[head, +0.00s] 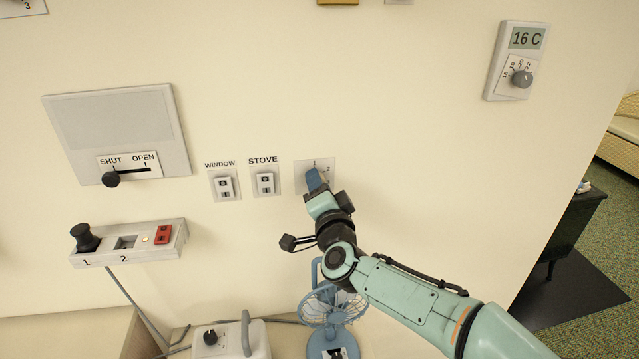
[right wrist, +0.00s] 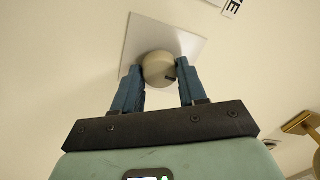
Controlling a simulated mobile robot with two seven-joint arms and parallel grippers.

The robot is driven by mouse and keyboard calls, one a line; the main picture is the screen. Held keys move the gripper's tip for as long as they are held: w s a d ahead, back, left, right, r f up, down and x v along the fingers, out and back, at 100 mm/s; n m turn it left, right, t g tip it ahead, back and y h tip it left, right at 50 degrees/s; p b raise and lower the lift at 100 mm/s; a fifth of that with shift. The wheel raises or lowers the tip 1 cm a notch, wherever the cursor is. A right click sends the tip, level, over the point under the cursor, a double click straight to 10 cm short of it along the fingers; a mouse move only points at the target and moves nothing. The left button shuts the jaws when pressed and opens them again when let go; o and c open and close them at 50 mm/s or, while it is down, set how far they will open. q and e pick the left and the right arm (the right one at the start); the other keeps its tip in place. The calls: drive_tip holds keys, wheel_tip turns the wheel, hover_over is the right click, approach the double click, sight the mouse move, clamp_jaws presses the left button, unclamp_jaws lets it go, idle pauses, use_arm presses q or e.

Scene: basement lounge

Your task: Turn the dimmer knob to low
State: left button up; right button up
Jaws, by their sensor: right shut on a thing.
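The dimmer knob (right wrist: 159,69) is a round beige knob with a small dark mark, on a square white plate (right wrist: 143,39) in the right wrist view. In the head view the plate (head: 301,166) is on the wall right of the STOVE switch, with small figures 1 and 2 showing. There the knob is hidden behind my right gripper (head: 314,180). The blue fingers are shut on the knob, one on each side of it. My left gripper is not in view.
The WINDOW switch (head: 224,186) and STOVE switch (head: 265,183) are close left of the plate. A thermostat (head: 521,80) reading 16 C is up to the right. A SHUT/OPEN slider panel (head: 118,125) is at left. A blue fan (head: 331,306) stands below my right arm.

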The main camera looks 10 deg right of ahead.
drive_tip(key=shift+n, duration=0.5)
drive_tip(key=o, duration=1.1)
drive_tip(key=shift+c, duration=0.2)
drive_tip(key=shift+s, duration=0.1)
drive_tip(key=s+b, duration=0.2)
drive_tip(key=s, duration=1.1)
drive_tip(key=shift+d+f, duration=0.15)
drive_tip(key=shift+f, duration=0.2)
drive_tip(key=shift+s, duration=0.1)
